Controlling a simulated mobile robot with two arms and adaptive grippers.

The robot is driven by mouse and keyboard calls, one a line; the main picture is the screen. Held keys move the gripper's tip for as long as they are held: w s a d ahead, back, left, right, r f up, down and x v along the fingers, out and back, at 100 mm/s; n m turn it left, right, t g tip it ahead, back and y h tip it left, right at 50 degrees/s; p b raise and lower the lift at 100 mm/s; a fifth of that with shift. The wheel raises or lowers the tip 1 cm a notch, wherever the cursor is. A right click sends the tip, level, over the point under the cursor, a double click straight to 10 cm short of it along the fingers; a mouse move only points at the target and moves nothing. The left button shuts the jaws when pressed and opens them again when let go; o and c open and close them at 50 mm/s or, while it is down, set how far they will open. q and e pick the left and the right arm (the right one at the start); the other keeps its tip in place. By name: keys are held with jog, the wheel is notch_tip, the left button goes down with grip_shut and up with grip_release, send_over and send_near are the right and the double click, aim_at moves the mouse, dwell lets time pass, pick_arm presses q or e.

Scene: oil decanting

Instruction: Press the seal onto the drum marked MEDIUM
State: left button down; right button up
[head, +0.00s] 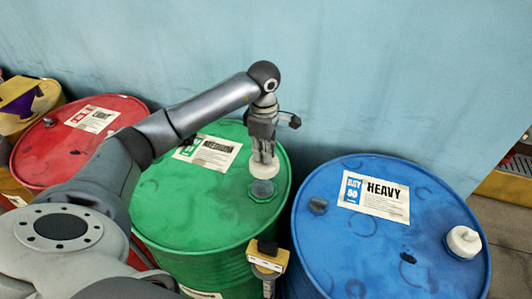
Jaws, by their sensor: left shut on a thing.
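The green drum (185,222) stands in the middle, its white label (208,152) reading MEDIUM. A round green bung fitting (262,190) sits on the right part of its lid. My left gripper (264,158) points down over this fitting and is shut on the white round seal (265,169). The seal appears just above and slightly behind the fitting; I cannot tell whether they touch. The gripper's fingers hide part of the seal's top. My right gripper is not in view.
A blue drum (340,250) marked HEAVY stands at right, with a white cap (463,242) on its lid. A red drum (42,150) stands at left, partly behind my left arm. A pale blue wall is behind.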

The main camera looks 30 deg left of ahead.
aim_at(261, 162)
pick_arm(q)
jog(key=shift+s+a, duration=0.25)
jog(key=shift+a, duration=0.05)
jog(key=shift+s+a, duration=0.1)
jog(key=shift+b, duration=0.35)
notch_tip(261, 162, down, 5)
jog(key=b, duration=0.3)
jog(key=shift+r+b, duration=0.2)
jog(key=shift+b, duration=0.1)
jog(key=shift+w, duration=0.2)
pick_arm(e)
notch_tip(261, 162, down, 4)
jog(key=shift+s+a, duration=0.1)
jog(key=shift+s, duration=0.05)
pick_arm(q)
jog(key=shift+r, duration=0.1)
jog(key=shift+s, duration=0.1)
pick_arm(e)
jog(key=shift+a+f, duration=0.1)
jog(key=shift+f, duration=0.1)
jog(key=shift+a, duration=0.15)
